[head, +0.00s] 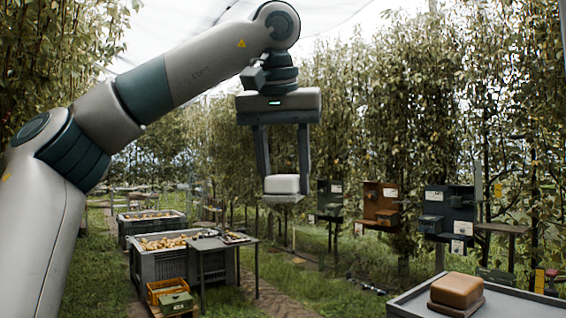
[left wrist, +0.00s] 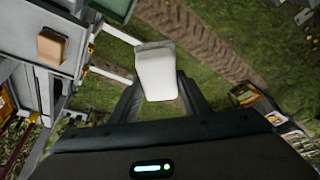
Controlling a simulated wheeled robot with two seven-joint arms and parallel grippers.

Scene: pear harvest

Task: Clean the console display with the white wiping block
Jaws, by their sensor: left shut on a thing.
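The white wiping block (head: 283,184) has a thin grey plate along its underside. My left gripper (head: 283,172) points down and is shut on the block, with one finger at each side, high above the ground. I cannot tell for sure which thing is the console display; dark blue (head: 449,208), rust-brown (head: 381,203) and dark green (head: 329,197) panel units stand at the right. My right gripper is in neither view.
Crates of pears (head: 158,262), a small dark table (head: 210,244) and a yellow crate (head: 166,289) stand at lower left. Leafy tree rows line the background.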

